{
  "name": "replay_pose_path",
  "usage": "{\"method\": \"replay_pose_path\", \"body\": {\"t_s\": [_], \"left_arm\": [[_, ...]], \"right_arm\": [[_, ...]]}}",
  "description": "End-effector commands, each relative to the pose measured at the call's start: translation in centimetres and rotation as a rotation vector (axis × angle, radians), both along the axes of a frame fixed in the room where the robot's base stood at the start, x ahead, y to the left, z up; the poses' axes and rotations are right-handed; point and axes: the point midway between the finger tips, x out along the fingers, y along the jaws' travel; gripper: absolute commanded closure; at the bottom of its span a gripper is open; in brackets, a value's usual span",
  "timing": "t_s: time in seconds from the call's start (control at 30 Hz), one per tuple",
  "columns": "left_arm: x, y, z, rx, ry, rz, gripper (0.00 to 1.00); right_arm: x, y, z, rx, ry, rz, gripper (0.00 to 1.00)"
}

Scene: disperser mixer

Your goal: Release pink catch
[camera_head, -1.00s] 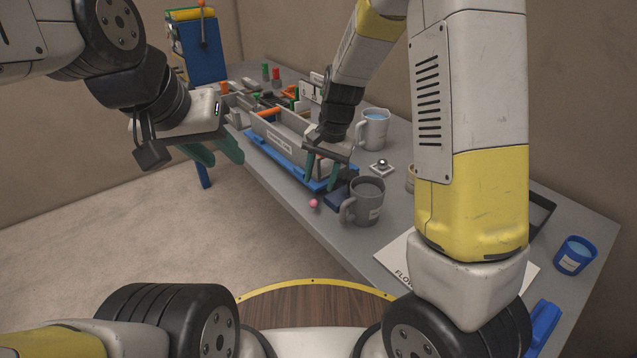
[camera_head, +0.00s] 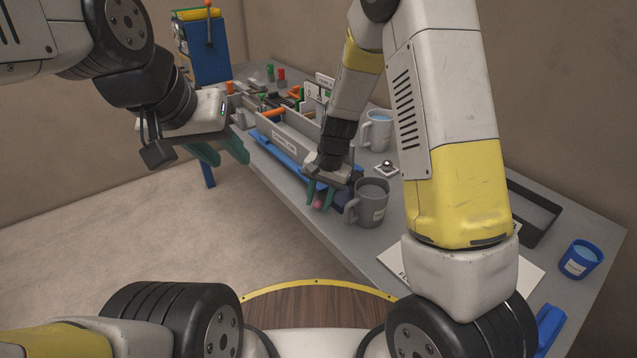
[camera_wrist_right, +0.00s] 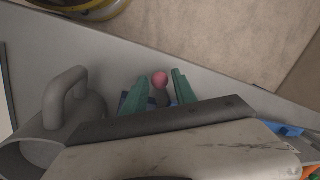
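The pink catch is a small round pink knob (camera_wrist_right: 160,79) on a dark stem at the near end of the blue base (camera_head: 285,158). In the head view the knob (camera_head: 318,204) shows partly between the fingers of my right gripper (camera_head: 321,195). In the right wrist view the green fingers of my right gripper (camera_wrist_right: 158,90) are apart, one on each side of the knob, with gaps visible. My left gripper (camera_head: 220,150) is in the air left of the table, its green fingers apart and empty.
A grey mug (camera_head: 368,203) stands close to the right of my right gripper, and it also shows in the right wrist view (camera_wrist_right: 60,120). A grey labelled bin (camera_head: 285,145) sits on the blue base. Another mug (camera_head: 377,130) and a blue cup (camera_head: 580,260) stand on the table.

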Motion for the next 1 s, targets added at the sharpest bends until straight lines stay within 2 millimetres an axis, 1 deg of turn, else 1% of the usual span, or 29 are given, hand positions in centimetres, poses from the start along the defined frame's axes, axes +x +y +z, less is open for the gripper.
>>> {"method": "replay_pose_path", "body": {"t_s": [0.03,0.13,0.17,0.33,0.53,0.73,0.77,0.8,0.87,1.0], "left_arm": [[0.0,0.0,0.0,0.0,0.0,0.0,0.64],[0.0,0.0,0.0,0.0,0.0,0.0,0.64],[0.0,0.0,0.0,0.0,0.0,0.0,0.64],[0.0,0.0,0.0,0.0,0.0,0.0,0.64],[0.0,0.0,0.0,0.0,0.0,0.0,0.64],[0.0,0.0,0.0,0.0,0.0,0.0,0.64],[0.0,0.0,0.0,0.0,0.0,0.0,0.64],[0.0,0.0,0.0,0.0,0.0,0.0,0.64],[0.0,0.0,0.0,0.0,0.0,0.0,0.64],[0.0,0.0,0.0,0.0,0.0,0.0,0.64]], "right_arm": [[0.0,0.01,0.01,0.0,0.0,0.0,0.79],[0.0,0.01,0.02,0.0,0.0,0.0,0.99],[0.0,0.01,0.02,0.0,0.0,0.0,1.0],[0.02,-0.08,0.03,0.0,0.0,0.012,1.0],[0.02,-0.39,0.06,0.002,-0.001,0.109,1.0],[0.01,-0.38,0.07,0.001,-0.001,0.111,1.0],[0.0,-0.39,0.07,0.001,-0.001,0.111,0.75],[0.01,-0.39,0.07,0.001,0.0,0.11,0.67],[0.01,-0.4,0.07,0.001,0.0,0.11,0.55],[0.0,-0.4,0.05,0.0,0.0,0.11,0.55]]}}
